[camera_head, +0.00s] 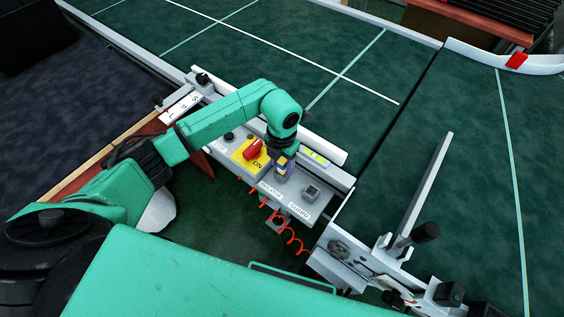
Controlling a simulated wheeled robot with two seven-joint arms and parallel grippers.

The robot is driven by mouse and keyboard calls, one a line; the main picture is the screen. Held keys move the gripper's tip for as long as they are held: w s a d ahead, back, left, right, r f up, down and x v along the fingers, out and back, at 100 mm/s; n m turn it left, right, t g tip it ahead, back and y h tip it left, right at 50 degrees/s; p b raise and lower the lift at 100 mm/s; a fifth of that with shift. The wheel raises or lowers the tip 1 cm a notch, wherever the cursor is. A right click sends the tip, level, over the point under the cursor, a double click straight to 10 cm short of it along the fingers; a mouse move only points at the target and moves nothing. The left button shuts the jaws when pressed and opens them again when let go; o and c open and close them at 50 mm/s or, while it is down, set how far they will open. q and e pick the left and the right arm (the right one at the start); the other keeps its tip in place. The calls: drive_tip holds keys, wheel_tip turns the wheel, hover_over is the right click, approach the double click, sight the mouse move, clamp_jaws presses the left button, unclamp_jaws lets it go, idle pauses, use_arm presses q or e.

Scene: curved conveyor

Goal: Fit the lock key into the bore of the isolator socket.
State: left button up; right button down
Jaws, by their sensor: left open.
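My left gripper (284,167) points down at the control panel (322,206), just above the ISOLATOR label (270,190), and is open. A red coiled cord (279,226) hangs from the panel's near edge below the label. My right gripper is not in view.
A red switch on a yellow plate (241,154) marked ON is left of the gripper. A square grey socket (311,192) by the GUARD label is to its right. A white rail (322,150) runs behind the panel. The green conveyor belt (345,110) beyond is clear.

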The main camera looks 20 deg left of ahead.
use_arm(q)
wheel_tip(320, 180, up, 12)
drive_tip(key=b, duration=0.1)
drive_tip(key=shift+d, duration=0.1)
idle(0.4)
